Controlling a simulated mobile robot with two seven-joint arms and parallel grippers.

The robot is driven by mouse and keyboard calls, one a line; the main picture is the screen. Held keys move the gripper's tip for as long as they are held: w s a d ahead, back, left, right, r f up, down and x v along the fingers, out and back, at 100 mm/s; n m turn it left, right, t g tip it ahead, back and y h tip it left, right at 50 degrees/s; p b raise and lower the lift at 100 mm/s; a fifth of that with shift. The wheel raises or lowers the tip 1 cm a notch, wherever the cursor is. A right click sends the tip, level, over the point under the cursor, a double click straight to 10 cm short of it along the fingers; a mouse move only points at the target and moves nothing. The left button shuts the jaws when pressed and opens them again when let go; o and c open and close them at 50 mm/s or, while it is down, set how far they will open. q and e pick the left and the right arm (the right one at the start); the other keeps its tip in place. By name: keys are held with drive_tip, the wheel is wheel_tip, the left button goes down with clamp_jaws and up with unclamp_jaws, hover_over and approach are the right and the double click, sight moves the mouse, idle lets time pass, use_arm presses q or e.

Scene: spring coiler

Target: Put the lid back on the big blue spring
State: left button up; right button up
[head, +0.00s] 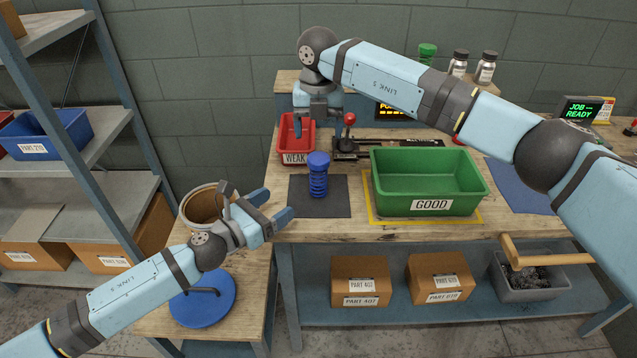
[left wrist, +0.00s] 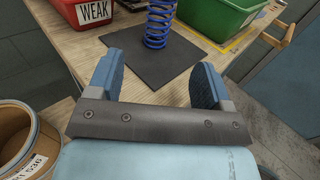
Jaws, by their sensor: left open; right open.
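The big blue spring (head: 318,183) stands upright on a dark mat (head: 338,207) on the workbench. A solid blue cap-like top (head: 318,159) shows on it in the head view. The spring's lower coils show in the left wrist view (left wrist: 159,22); its top is cut off there. A round blue lid (head: 190,313) with a dark bar handle lies on the lower table at left. My left gripper (head: 274,206) is open and empty, left of the mat; its fingers (left wrist: 155,82) point toward the spring without touching it. My right gripper (head: 317,124) is open, over the red WEAK bin.
The red WEAK bin (head: 295,158), a red-knobbed lever device (head: 346,147) and the green GOOD bin (head: 431,206) surround the mat. An open brown drum (head: 186,208) stands beside my left forearm. Bottles (head: 486,68) stand at the back. A wooden handle juts out at right.

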sight(312, 180)
idle(0.3)
use_arm(q)
drive_tip(key=x, duration=1.4)
drive_tip(key=shift+c, duration=0.5)
